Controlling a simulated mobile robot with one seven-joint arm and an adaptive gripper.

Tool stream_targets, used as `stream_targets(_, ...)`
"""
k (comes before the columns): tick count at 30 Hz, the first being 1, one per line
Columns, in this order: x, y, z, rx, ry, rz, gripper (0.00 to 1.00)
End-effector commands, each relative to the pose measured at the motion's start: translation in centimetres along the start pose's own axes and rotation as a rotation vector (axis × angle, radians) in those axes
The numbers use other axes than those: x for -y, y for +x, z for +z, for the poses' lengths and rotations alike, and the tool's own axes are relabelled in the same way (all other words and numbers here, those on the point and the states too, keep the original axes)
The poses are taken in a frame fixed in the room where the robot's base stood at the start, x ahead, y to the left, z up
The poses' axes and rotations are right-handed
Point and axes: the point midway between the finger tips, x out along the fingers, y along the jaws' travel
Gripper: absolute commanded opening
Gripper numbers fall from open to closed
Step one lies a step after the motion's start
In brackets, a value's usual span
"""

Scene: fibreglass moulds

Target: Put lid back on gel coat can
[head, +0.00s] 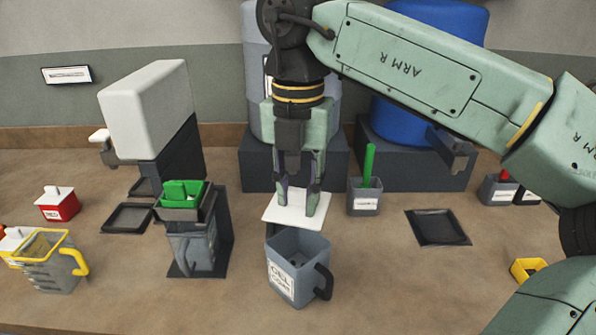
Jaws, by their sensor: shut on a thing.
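The gel coat can (299,270) is a grey square container with a white label and a dark handle on its right. It stands upright on the bench with its top open. My gripper (298,200) points down just behind the can in the picture. It is shut on a flat white square lid (280,211), gripped from above. The lid looks roughly level and sits above and behind the can's rim, apart from its opening. The fingers hide the part of the lid that they grip.
A grey holder with a green stick (365,195) stands close right of the lid. A dark stand with a grey jug and green-topped tray (182,212) is left of the can. A black tray (438,228) lies right. Blue (405,95) and grey drums stand behind. Bench right of the can is clear.

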Motion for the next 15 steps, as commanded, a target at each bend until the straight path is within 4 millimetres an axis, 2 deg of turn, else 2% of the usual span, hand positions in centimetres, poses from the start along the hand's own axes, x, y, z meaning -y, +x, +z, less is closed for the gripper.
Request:
stream_targets(8,0.0,1.3,0.0,-0.001,-0.001,0.000,0.00)
stream_targets(15,0.0,3.5,0.0,-0.001,-0.001,0.001,0.00)
